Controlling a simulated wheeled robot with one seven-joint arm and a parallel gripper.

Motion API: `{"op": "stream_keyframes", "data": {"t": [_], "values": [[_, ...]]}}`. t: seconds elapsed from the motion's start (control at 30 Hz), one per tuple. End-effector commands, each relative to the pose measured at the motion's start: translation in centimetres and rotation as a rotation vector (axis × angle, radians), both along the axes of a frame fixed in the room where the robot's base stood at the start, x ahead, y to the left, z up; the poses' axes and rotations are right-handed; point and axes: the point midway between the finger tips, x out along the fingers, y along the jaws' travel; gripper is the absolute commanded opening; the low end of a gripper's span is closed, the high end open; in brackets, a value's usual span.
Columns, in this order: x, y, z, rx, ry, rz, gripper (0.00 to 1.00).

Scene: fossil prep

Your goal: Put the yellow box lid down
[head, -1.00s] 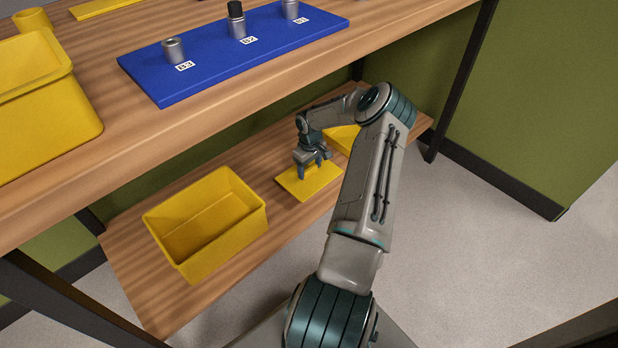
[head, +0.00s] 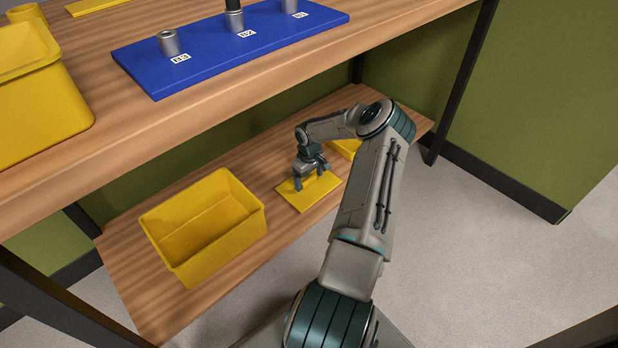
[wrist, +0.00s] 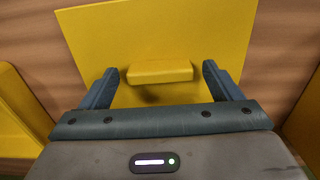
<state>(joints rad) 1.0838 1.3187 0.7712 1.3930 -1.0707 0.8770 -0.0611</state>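The yellow box lid (head: 318,191) lies flat on the lower wooden shelf, to the right of the open yellow box. In the wrist view the lid (wrist: 190,35) shows a raised yellow handle block (wrist: 160,72) in its middle. My gripper (head: 311,184) is right above the lid, pointing down. In the wrist view the fingers of my gripper (wrist: 160,85) stand apart on either side of the handle, with a gap on both sides. The gripper is open and holds nothing.
The open, empty yellow box (head: 205,225) stands on the lower shelf (head: 130,285) to the left. Another yellow object (head: 345,148) is partly hidden behind my arm. The upper shelf above carries a blue board (head: 205,60) with several metal cylinders and a yellow bin (head: 45,110).

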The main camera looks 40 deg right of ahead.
Motion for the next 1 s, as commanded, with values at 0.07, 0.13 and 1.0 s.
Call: {"op": "stream_keyframes", "data": {"t": [0.07, 0.13, 1.0], "values": [[0.0, 0.0, 0.1, 0.0, 0.0, 0.0, 0.85], [0.0, 0.0, 0.5, 0.001, -0.001, -0.001, 0.85], [0.0, 0.0, 7.8, 0.0, 0.001, -0.001, 0.85]]}}
